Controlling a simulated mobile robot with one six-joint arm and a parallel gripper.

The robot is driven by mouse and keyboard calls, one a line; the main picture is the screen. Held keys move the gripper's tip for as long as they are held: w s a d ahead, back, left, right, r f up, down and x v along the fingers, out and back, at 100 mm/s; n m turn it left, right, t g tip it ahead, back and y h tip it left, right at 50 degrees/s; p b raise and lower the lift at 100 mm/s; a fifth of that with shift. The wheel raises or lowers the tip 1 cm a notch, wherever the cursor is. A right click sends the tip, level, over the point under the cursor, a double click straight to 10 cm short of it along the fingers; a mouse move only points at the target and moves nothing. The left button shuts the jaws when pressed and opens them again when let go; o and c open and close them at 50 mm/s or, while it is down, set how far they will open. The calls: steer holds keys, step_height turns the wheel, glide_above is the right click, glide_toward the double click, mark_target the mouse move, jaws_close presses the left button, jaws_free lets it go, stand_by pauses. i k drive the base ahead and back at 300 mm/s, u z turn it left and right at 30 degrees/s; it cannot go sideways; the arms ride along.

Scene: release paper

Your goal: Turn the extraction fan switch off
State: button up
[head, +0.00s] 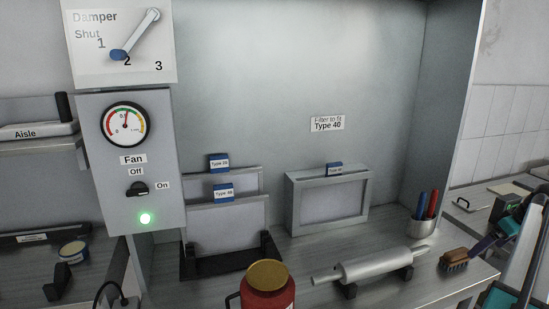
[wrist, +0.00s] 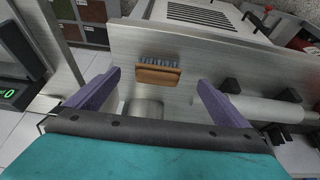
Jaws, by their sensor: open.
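The fan switch (head: 137,189) is a black rotary knob on the grey control panel (head: 110,255) at the left of the head view. "Off" is printed above it and "On" to its right; its handle points right, toward "On". My gripper (head: 483,247) is at the far right of the head view, far from the switch and close to a brush. In the wrist view my gripper (wrist: 159,77) has its purple fingers spread wide, with nothing held between them. The switch is not in the wrist view.
A wooden brush (head: 455,261) lies on the bench; it also shows in the wrist view (wrist: 157,75). A metal roller (head: 370,266), a pen cup (head: 420,227), filter frames (head: 328,200) and a red canister (head: 267,290) stand between gripper and panel. The damper lever (head: 135,36) is above.

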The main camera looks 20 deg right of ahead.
mark_target(138, 189)
steer(key=k, duration=0.85)
